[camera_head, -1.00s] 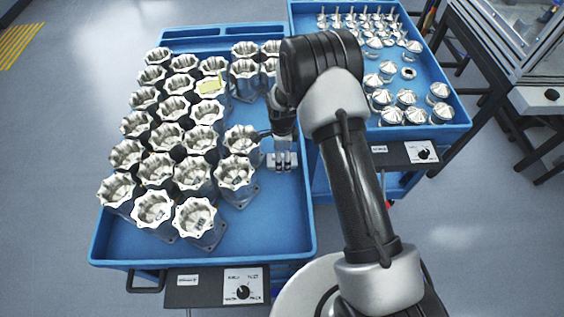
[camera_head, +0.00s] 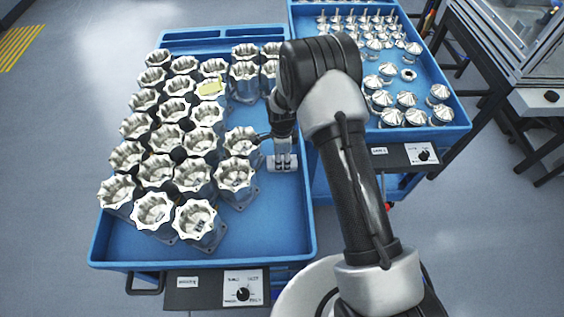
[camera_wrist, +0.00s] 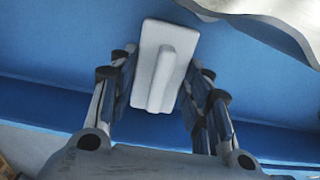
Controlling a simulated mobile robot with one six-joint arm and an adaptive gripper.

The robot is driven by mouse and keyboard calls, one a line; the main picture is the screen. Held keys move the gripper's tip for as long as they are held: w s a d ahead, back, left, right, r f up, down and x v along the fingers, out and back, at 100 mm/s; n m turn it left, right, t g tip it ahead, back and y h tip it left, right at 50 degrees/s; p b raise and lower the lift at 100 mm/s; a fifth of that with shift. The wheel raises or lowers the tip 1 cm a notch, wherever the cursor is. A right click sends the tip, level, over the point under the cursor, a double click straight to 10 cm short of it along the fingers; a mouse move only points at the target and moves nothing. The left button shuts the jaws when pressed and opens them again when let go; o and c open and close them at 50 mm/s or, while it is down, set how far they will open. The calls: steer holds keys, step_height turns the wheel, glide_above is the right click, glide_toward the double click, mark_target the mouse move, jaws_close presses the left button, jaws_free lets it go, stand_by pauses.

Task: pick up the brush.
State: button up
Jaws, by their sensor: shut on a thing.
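The brush (camera_wrist: 160,66) shows in the wrist view as a pale grey-white rectangular block with a raised ridge along its middle. My gripper (camera_wrist: 158,80) has its fingers on both sides of it and is shut on it. In the head view my gripper (camera_head: 283,158) is low over the right side of the blue tray, just right of the housings. The pale brush (camera_head: 283,163) shows there around the dark fingertips. The brush's underside is hidden, and I cannot tell whether it touches the tray floor.
Several machined housings (camera_head: 192,174) crowd the left and middle of the blue tray (camera_head: 285,225). The tray's front right floor is clear. A second blue tray (camera_head: 455,118) with shiny metal parts stands at the back right.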

steer(key=shift+c, duration=0.3)
step_height(320, 180, up, 20)
steer(key=p, duration=0.4)
